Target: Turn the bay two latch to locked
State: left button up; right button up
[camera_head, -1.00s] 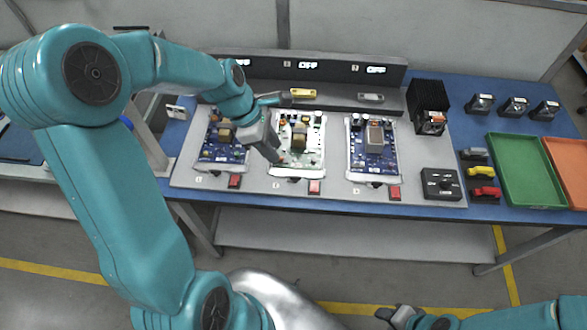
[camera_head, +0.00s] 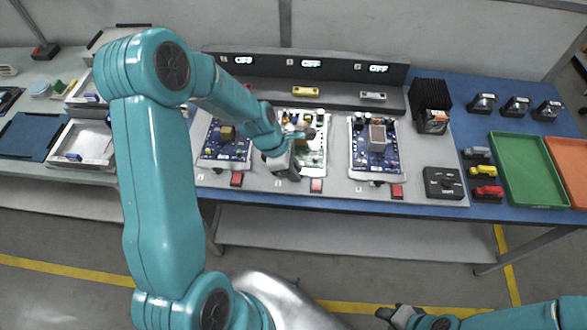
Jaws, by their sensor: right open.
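The middle bay, bay two, holds a pale circuit board (camera_head: 313,150) on the grey panel, below the middle OFF display (camera_head: 311,63). My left gripper (camera_head: 290,176) points down at the board's front left edge. It covers the spot where a small dark latch sits at the front of the bay, so I cannot see that latch or how it is turned. Whether its jaws are open or shut is hidden. A similar dark latch (camera_head: 376,183) shows in front of the right board (camera_head: 374,148). My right gripper (camera_head: 386,313) is open and empty, low in front of the table.
A yellow bar (camera_head: 306,91) lies behind bay two. The left board (camera_head: 226,145) is close to my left arm.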

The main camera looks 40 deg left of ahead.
pick_arm(q)
grip_shut()
jog(key=shift+m, duration=0.4)
jog(key=m, duration=0.1)
jog(key=m+g, duration=0.1)
jog(key=m, duration=0.1)
jog(key=shift+w+m+g+h, duration=0.25)
jog(key=shift+m+g+h, duration=0.05)
jog(key=m, duration=0.2)
jog(key=m+g, duration=0.1)
jog(key=shift+w+m+g, duration=0.2)
jog(key=shift+m+g, duration=0.1)
jog(key=shift+m, duration=0.1)
jog(key=m+g, duration=0.1)
jog(key=m, duration=0.1)
jog(key=m+g+b, duration=0.1)
jog(key=m, duration=0.2)
jog(key=shift+w+d+y, duration=0.1)
jog(key=shift+w+y, duration=0.1)
jog(key=shift+y, duration=0.2)
jog(key=shift+w+d+m+g+y+b, duration=0.1)
jog(key=shift+m+g+y+b, duration=0.2)
jog(key=shift+m, duration=0.9)
jog(key=shift+d+m+g+y+b, duration=0.1)
jog(key=shift+m+g+y, duration=0.25)
jog(key=shift+m, duration=0.85)
